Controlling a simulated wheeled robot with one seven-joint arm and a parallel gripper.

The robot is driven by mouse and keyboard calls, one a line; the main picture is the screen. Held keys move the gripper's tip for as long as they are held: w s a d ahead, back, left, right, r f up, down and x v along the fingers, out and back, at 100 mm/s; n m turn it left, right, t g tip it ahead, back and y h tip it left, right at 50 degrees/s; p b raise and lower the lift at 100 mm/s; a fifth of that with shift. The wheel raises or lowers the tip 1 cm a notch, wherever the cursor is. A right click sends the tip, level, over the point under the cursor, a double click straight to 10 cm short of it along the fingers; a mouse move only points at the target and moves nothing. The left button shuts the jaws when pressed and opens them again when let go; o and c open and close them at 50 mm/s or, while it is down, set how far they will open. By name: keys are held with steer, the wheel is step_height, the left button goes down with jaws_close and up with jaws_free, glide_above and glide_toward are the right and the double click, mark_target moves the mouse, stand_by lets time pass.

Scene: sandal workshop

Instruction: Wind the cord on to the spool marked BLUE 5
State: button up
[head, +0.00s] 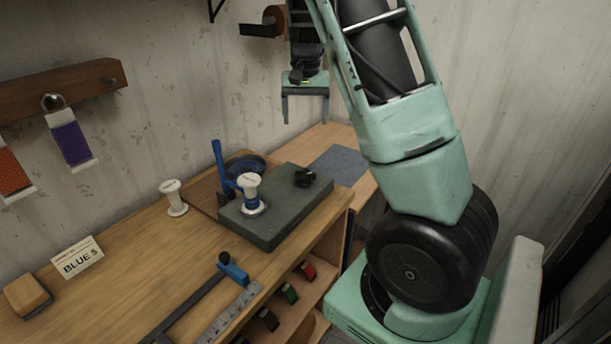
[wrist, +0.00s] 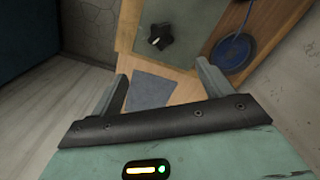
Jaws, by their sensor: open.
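A white card reading BLUE 5 (head: 79,258) stands on the bench at the left. One white spool (head: 173,197) stands upright on the bench. Another white spool (head: 250,184) sits on a grey-green box (head: 262,232), with blue around its lower part; I cannot read a mark on either. A blue upright piece (head: 219,164) stands beside it, and a black star knob (head: 304,178) is on the box top. A round blue coil or dish (wrist: 232,52) lies behind the box. My gripper (head: 305,118) is open and empty, pointing down, high above the bench's far end.
A grey mat (head: 340,165) lies flat at the far end. A blue-headed clamp bar (head: 231,267) and a ruler (head: 232,312) lie in front. A wooden block (head: 27,294) is at the left. Coloured pieces sit on a shelf below. Sandal straps hang from a wall rail (head: 62,90).

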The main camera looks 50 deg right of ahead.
steer(key=p, duration=0.3)
glide_toward(305, 174)
steer(key=shift+n, duration=0.3)
step_height(305, 174, down, 8)
steer(key=shift+s+f, duration=0.1)
steer(key=shift+f, duration=0.15)
steer(key=shift+c, duration=0.3)
steer(key=c, duration=0.9)
